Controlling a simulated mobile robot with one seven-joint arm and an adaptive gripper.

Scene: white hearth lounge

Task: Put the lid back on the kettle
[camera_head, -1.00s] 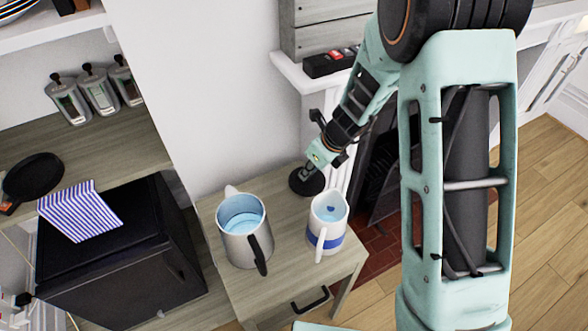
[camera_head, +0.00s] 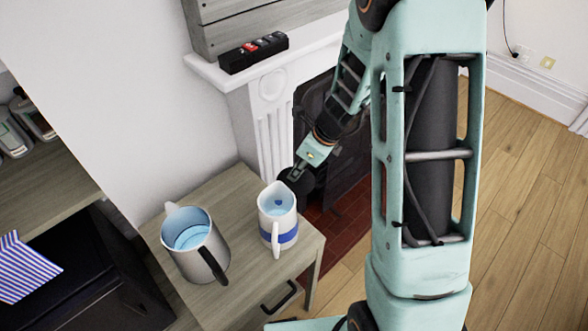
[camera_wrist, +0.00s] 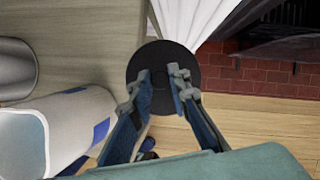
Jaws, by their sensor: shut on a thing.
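The kettle (camera_head: 195,257) stands upright on the small wooden table, its top open with pale blue inside and a black handle toward the front right. My gripper (camera_head: 299,171) is shut on the black round lid (camera_head: 308,188), held behind and right of the white jug, near the table's far right edge. In the wrist view, my gripper's fingers (camera_wrist: 160,82) close at the middle of the lid (camera_wrist: 162,54), hiding its knob. A silver surface at the left edge of the wrist view (camera_wrist: 14,68) looks like the kettle.
A white jug with a blue band (camera_head: 277,228) stands on the table (camera_head: 232,292) between kettle and lid; it shows in the wrist view (camera_wrist: 70,112). The white fireplace surround (camera_head: 268,125) is close behind the lid. A striped cloth (camera_head: 24,268) lies at left.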

